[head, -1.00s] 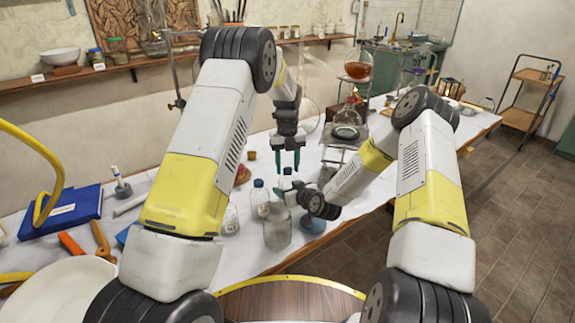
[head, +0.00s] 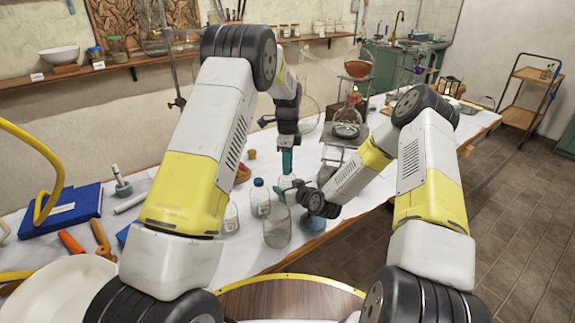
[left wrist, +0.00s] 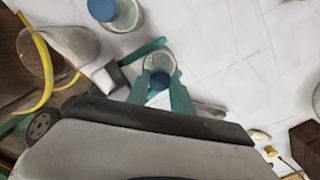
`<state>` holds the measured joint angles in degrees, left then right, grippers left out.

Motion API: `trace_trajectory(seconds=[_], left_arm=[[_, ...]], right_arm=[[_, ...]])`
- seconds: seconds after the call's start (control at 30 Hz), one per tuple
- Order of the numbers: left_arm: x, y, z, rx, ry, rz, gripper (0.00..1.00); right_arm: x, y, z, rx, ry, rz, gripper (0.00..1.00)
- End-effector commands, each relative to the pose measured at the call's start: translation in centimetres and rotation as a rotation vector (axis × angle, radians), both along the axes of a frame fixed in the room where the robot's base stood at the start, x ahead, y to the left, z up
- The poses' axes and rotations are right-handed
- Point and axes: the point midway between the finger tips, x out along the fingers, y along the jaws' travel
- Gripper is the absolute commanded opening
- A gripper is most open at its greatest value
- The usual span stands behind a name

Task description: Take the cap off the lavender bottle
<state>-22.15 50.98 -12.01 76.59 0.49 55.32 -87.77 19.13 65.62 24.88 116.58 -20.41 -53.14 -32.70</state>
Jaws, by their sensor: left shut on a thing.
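A small clear glass bottle with a blue cap stands on the white-covered bench; it shows in the head view (head: 284,182) and in the left wrist view (left wrist: 158,62). No lavender label can be read. My left gripper (head: 287,161) reaches straight down over it, its teal fingers (left wrist: 160,92) shut on the blue cap (left wrist: 160,80). The cap is at the bottle's top; whether it is loose cannot be told. My right gripper (head: 292,187) is low beside the bottle, one teal finger (left wrist: 143,51) lying along its side. Its other finger is hidden, so its grip is unclear.
Another blue-capped bottle (head: 259,196) stands just left, with a larger glass jar (head: 277,228) in front. A stand with a flask (head: 348,118) is behind on the right. A blue book (head: 62,208) lies at the left.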

Motion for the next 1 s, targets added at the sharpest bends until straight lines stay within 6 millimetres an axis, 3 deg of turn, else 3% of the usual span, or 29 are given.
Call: trace_trajectory(seconds=[1.0], left_arm=[[0.05,-0.07,0.16,-0.001,-0.002,2.389,0.0]], right_arm=[[0.0,0.02,0.02,0.0,0.0,0.0,0.0]])
